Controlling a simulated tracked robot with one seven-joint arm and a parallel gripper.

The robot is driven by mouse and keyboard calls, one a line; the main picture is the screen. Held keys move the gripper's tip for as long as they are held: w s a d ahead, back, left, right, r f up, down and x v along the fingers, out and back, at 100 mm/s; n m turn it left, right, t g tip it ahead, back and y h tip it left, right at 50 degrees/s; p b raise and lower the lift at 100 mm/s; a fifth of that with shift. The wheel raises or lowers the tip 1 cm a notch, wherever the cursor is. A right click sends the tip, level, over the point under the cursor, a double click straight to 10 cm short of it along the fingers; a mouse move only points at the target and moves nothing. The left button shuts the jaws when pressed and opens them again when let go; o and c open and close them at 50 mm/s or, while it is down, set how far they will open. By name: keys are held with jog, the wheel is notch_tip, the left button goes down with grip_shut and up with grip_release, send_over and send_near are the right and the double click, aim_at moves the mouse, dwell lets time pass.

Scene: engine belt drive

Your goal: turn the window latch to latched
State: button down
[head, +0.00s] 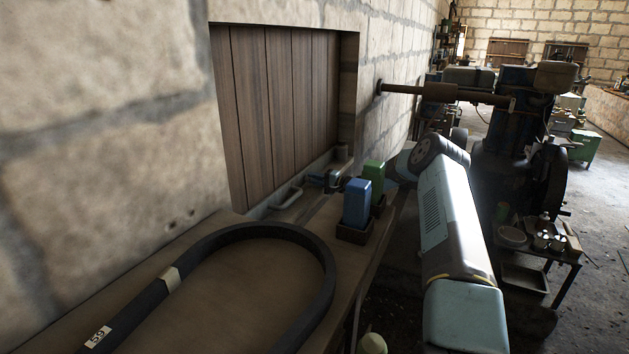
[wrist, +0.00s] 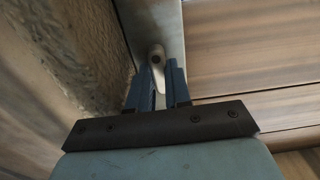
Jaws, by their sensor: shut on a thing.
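The window latch (wrist: 156,53) is a small pale lever on a light frame strip in the wrist view. Its lower end sits between the two blue fingers of my gripper (wrist: 160,68), which are shut on it. In the head view my gripper (head: 322,179) is at the lower right of the boarded window (head: 278,110), just above the sill. The latch itself cannot be made out there. The latch's lower tip is partly hidden between the fingers in the wrist view.
A black belt (head: 318,262) lies on the bench in front. A pale handle (head: 287,196) is at the window's lower edge. Stone wall (wrist: 65,45) lies close left of the fingers.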

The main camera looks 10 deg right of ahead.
jog(key=shift+s+a+f, duration=0.15)
jog(key=shift+f, duration=0.2)
jog(key=c, duration=1.4)
grip_release()
jog(key=o, duration=0.3)
jog(key=shift+r, duration=0.15)
jog(key=shift+o, duration=0.2)
jog(key=v, duration=1.3)
jog(key=shift+s+d, duration=0.2)
jog(key=shift+d, duration=0.15)
